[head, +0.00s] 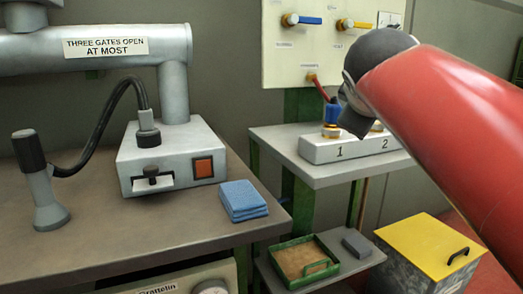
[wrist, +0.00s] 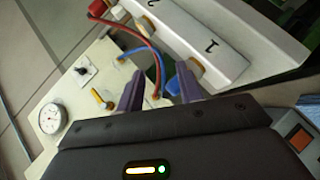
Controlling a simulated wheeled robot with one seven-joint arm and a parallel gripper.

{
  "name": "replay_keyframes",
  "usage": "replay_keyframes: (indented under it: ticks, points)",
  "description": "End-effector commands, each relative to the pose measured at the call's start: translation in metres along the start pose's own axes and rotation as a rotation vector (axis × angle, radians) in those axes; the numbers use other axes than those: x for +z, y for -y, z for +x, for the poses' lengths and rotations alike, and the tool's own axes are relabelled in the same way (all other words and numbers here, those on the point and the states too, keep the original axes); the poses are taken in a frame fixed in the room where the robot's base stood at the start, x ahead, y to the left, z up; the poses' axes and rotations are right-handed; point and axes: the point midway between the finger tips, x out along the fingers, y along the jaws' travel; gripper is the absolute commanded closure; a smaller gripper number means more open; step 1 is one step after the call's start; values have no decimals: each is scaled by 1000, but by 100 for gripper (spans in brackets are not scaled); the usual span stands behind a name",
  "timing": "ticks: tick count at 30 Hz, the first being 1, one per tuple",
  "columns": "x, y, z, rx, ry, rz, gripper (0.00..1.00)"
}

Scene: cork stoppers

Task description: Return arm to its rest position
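My red arm (head: 450,125) reaches in from the right of the head view, and its dark end is in front of the wall panel, near the white block marked 1 and 2 (head: 350,147). My gripper (wrist: 160,85) shows in the wrist view with its two purple fingers apart. Nothing is clearly held between them. A blue piece and the end of a red hose (wrist: 150,50) show in the gap; I cannot tell how far beyond the fingers they are. In the head view the fingertips cannot be made out.
The block stands on a grey shelf with a blue fitting (head: 332,113) at port 1. A wall panel (head: 285,62) with valve handles is behind. Left is a bench with a grey machine (head: 172,150) and blue cloth (head: 242,200). Below are a green tray (head: 325,243) and yellow-lidded bin (head: 425,242).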

Motion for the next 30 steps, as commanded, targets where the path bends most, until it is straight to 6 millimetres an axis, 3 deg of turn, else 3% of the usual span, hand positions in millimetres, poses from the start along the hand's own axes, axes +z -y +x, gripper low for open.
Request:
replay_keyframes:
  ticks: [9,12,15,18,21,30]
  points:
    - [124,197,-19,-381,215,510,64]
    - [155,251,-30,-465,299,654,64]
    - [177,292,-39,-522,367,761,64]
    - [190,316,-45,-554,412,828,64]
    - [195,327,-48,-568,432,857,64]
    - [196,328,-48,-570,434,859,64]
